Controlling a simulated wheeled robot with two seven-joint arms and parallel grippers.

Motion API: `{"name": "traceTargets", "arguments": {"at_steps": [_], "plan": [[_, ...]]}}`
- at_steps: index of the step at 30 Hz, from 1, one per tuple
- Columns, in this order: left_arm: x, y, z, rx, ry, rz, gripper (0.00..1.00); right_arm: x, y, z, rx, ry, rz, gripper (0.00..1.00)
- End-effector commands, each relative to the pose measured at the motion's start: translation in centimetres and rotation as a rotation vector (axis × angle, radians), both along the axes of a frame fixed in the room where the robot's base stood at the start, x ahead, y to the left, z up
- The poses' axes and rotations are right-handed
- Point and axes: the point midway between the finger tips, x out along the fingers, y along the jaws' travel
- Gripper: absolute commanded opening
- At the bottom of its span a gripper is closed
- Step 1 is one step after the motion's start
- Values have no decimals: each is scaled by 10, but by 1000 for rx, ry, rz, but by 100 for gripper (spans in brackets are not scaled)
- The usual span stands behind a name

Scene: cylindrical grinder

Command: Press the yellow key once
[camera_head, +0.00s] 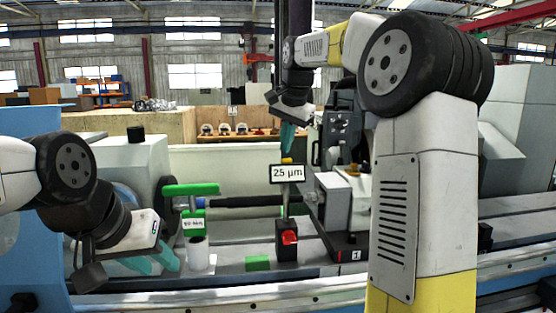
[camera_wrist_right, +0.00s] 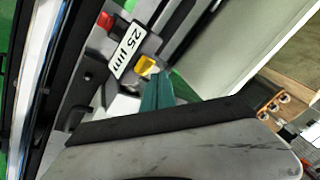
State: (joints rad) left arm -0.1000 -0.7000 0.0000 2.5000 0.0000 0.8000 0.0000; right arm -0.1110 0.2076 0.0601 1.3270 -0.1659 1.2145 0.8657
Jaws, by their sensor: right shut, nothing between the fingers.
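The yellow key (camera_head: 287,160) is a small yellow block on top of the gauge with a white "25 µm" display (camera_head: 287,173). In the right wrist view the yellow key (camera_wrist_right: 146,66) sits beside the display plate (camera_wrist_right: 128,50). My right gripper (camera_head: 287,138) points down with its teal fingers together and empty, tips just above the key. In the right wrist view the fingertips (camera_wrist_right: 158,82) are very close to the key; whether they touch it is hard to tell. My left gripper (camera_head: 157,262) is low at the left, its teal fingers apart and nothing visible between them.
Below the display is a black block with a red part (camera_head: 288,237). A green handle (camera_head: 190,189) on a white cylinder stands to the left, and a green block (camera_head: 257,263) lies on the machine bed. The grey machine head (camera_head: 340,190) is close on the right.

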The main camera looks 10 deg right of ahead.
Motion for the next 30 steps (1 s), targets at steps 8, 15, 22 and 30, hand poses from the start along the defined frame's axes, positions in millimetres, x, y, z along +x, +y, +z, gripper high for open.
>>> {"name": "traceTargets", "arguments": {"at_steps": [8, 15, 22, 30], "plan": [[0, 0, 0, 0, 0, 0, 36, 0, 0, 0, 0, 0, 0, 0], [0, 0, 0, 0, 0, 0, 36, -2, 0, -3, 0, 1, 0, 0], [0, 0, 0, 0, 0, 0, 36, -3, 0, -8, 0, 0, 0, 0], [0, 0, 0, 0, 0, 0, 36, -3, 0, -8, 0, 0, 0, 0]]}}
